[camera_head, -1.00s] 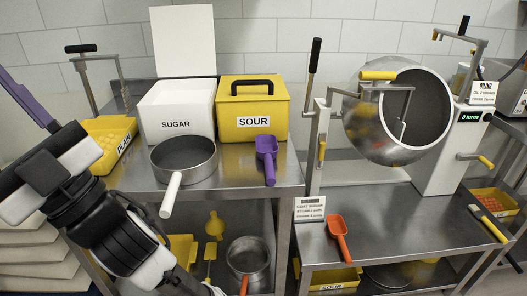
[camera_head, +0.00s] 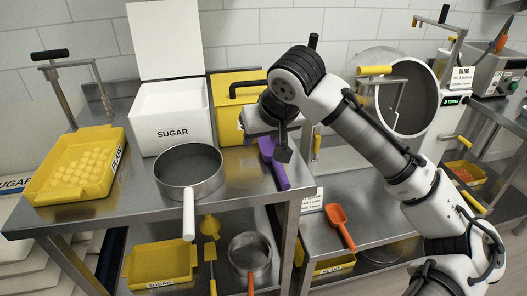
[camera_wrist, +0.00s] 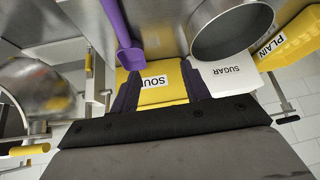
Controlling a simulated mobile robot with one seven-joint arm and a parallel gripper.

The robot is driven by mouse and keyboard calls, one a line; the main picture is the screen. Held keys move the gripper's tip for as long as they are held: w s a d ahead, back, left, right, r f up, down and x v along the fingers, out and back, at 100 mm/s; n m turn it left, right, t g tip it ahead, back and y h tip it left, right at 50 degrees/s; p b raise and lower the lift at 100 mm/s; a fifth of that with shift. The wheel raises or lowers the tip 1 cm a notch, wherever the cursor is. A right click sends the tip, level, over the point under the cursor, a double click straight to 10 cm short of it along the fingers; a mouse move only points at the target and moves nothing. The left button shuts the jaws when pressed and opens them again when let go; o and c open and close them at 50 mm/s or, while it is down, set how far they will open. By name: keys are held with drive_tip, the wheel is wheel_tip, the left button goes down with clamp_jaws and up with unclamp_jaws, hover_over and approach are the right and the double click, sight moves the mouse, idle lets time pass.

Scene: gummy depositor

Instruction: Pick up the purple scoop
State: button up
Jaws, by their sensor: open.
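The purple scoop (camera_head: 279,176) lies on the upper steel table near its right front corner, in front of the yellow SOUR bin (camera_head: 226,125). Its handle points toward the front. My gripper (camera_head: 283,150) hangs just above and beside the scoop, partly covering it in the head view. In the wrist view, the two dark fingers stand well apart with nothing between them. There the scoop (camera_wrist: 118,28) is beyond the fingertips, nearer the left finger. Whether a finger touches it cannot be told.
A steel pan (camera_head: 190,177) with a white handle stands left of the scoop. The white SUGAR bin (camera_head: 172,134) stands behind it. A yellow PLAIN tray (camera_head: 45,190) is at far left. An orange scoop (camera_head: 340,226) lies on the lower right table near a drum machine (camera_head: 415,95).

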drive_tip(key=m+g+h, duration=0.2)
approach(281, 171)
wheel_tip(281, 171, down, 4)
drive_tip(key=shift+s+a+r+p, duration=0.15)
drive_tip(key=shift+r+p, duration=0.1)
drive_tip(key=shift+p, duration=0.1)
drive_tip(key=w+f, duration=0.1)
drive_tip(key=w+f+p, duration=0.1)
drive_tip(key=f, duration=0.1)
drive_tip(key=w+f, duration=0.1)
drive_tip(key=shift+a+f, duration=0.2)
drive_tip(key=shift+a, duration=0.05)
drive_tip(key=shift+w+f, duration=0.15)
drive_tip(key=shift+f, duration=0.35)
drive_tip(key=shift+t, duration=0.3)
clamp_jaws()
